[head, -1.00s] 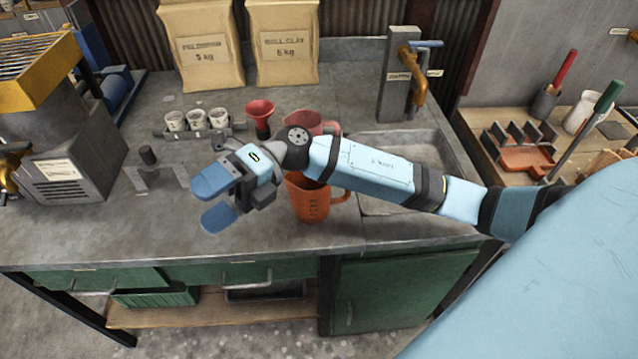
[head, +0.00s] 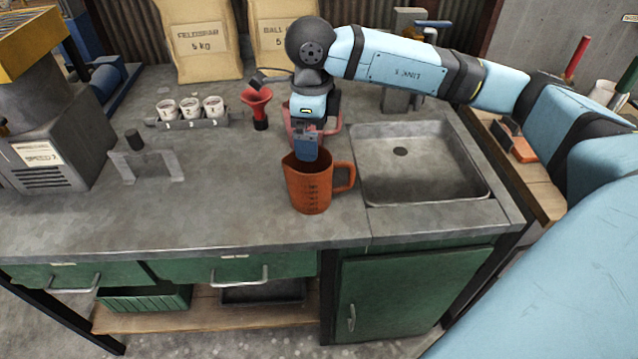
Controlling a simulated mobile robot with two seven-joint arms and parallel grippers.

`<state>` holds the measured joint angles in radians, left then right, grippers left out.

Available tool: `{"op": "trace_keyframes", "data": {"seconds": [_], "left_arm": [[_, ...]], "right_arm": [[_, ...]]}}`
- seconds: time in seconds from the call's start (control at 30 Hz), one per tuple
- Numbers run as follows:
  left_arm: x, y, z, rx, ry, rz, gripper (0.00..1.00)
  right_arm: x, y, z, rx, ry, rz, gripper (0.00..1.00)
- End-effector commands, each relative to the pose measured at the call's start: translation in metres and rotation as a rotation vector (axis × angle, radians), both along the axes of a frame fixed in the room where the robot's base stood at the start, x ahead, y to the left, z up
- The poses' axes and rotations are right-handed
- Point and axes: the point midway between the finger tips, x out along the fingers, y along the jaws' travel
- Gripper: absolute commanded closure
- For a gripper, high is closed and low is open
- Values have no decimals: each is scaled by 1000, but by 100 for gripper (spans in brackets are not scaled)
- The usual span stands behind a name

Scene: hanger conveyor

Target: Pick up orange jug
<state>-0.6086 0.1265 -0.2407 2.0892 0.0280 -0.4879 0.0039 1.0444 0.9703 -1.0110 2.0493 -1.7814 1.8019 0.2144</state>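The orange jug (head: 309,190) stands upright on the grey worktop, left of the sink, with its handle to the right and dark markings on its front. My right gripper (head: 308,150) comes from the right and points down at the jug's far rim. One blue finger shows there, overlapping the jug's opening; the other is hidden. I cannot tell whether it touches the jug or how wide it is open. My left gripper is not in view.
A red jug (head: 335,130) stands behind, partly hidden by my gripper. A red funnel (head: 257,103) and several white cups (head: 190,108) in a rack are left of it. The sink (head: 420,165) is empty.

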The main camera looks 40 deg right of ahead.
Motion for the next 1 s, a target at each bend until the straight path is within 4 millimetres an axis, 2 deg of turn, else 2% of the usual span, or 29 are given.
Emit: {"op": "trace_keyframes", "data": {"seconds": [0.1,0.37,0.7,0.93,0.97,1.0], "left_arm": [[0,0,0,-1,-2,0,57],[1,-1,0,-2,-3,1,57],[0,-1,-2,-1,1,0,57],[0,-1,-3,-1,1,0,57],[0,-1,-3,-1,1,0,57],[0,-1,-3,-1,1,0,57]], "right_arm": [[0,0,-21,0,3,0,0],[0,0,-37,2,1,0,0],[0,-1,-81,4,1,1,0],[1,0,-84,5,-1,1,0],[1,0,-84,5,-1,1,5],[1,0,-84,5,-1,1,14]]}}
